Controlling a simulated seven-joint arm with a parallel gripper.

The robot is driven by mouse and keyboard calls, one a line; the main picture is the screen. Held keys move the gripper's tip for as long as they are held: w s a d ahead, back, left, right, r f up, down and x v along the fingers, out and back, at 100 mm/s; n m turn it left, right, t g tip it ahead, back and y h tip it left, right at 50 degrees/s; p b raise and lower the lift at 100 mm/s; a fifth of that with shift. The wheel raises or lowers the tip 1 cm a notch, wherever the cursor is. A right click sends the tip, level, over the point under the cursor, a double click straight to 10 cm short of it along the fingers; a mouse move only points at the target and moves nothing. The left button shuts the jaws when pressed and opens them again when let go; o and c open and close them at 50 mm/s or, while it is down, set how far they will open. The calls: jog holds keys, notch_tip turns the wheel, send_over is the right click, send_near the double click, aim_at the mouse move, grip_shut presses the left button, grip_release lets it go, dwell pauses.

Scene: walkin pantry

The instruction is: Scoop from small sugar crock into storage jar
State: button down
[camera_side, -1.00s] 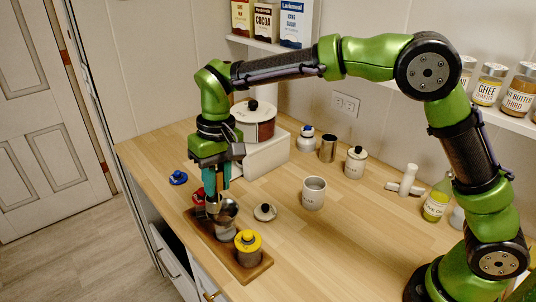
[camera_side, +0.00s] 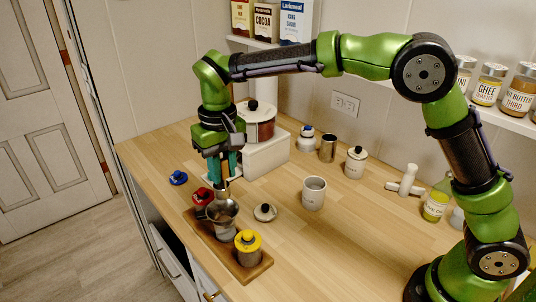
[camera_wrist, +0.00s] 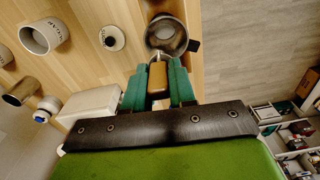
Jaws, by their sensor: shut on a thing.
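My gripper (camera_side: 222,176) is shut on the wooden handle of a scoop (camera_wrist: 157,77), above the tray. The scoop's head is hard to tell apart from the metal funnel (camera_side: 222,211), also in the wrist view (camera_wrist: 167,35). The funnel sits on the lidless middle jar (camera_side: 226,232), between a red-lidded jar (camera_side: 202,198) and a yellow-lidded jar (camera_side: 249,250) on a wooden tray (camera_side: 262,267). A pale lid with a dark knob (camera_side: 265,212) lies between crock and tray.
A blue lid (camera_side: 178,178) lies left of the tray. A white box (camera_side: 262,158) carries a larger canister behind my gripper. A metal cup (camera_side: 328,148), a lidded white crock (camera_side: 355,162) and a bottle (camera_side: 436,205) stand further back. The front right counter is clear.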

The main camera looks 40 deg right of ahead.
jog(key=s+d+r+m, duration=0.1)
jog(key=d+r+m, duration=0.1)
jog(key=d, duration=1.4)
jog(key=s+d+f+n, duration=0.2)
jog(key=s+d, duration=0.4)
jog(key=d, duration=0.2)
jog(key=shift+f+n, duration=0.3)
jog(key=shift+f, duration=0.1)
notch_tip(320, 180, down, 8)
jog(key=shift+r, duration=0.2)
jog(key=shift+f, duration=0.8)
jog(key=shift+r, duration=0.1)
dwell(0.4)
notch_tip(320, 180, up, 7)
jog(key=shift+r, duration=0.2)
dwell(0.9)
jog(key=shift+a, duration=0.1)
